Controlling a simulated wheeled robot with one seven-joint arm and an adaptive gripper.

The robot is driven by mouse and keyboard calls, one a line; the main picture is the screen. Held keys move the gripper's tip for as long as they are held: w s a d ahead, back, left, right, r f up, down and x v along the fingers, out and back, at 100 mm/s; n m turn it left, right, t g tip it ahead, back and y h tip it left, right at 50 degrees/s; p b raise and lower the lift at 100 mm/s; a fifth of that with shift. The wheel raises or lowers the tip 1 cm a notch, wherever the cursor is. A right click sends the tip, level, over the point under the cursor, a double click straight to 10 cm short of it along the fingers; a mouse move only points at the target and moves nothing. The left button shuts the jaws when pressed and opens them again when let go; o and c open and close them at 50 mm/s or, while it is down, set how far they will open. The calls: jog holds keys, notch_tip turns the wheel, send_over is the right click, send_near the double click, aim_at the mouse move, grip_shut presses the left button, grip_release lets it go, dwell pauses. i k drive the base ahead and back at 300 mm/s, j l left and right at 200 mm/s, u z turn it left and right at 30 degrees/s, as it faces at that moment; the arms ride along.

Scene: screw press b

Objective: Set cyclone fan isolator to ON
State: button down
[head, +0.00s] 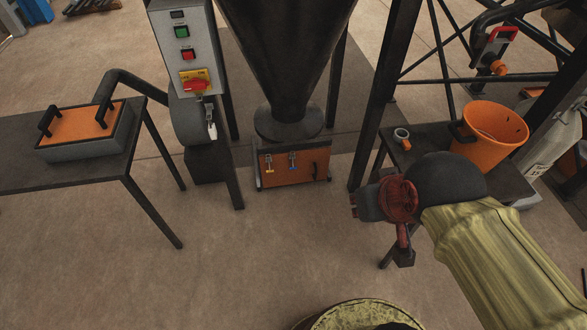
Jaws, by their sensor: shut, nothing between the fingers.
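The grey control panel (184,45) stands at the upper left beside the cyclone cone. A red rotary handle (195,85) on a yellow plate, which looks like the isolator, sits low on it. The handle lies roughly across the plate; its labels are too small to read. A green button (181,31) and a red button (188,54) are above it.
The black cyclone cone (285,45) and its orange-fronted bin (295,165) stand between panel and gripper. A dark post (384,90) rises nearer the gripper. A dark table (85,175) is left; an orange bucket (490,140) is right.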

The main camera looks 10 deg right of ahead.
aim_at(196, 83)
jog(key=i+l+u, duration=0.1)
jog(key=i+u, duration=0.15)
jog(key=u, duration=0.15)
jog(key=i+l+u, duration=0.15)
jog(key=u, duration=0.25)
jog(key=i+l+u, duration=0.25)
jog(key=u, duration=0.15)
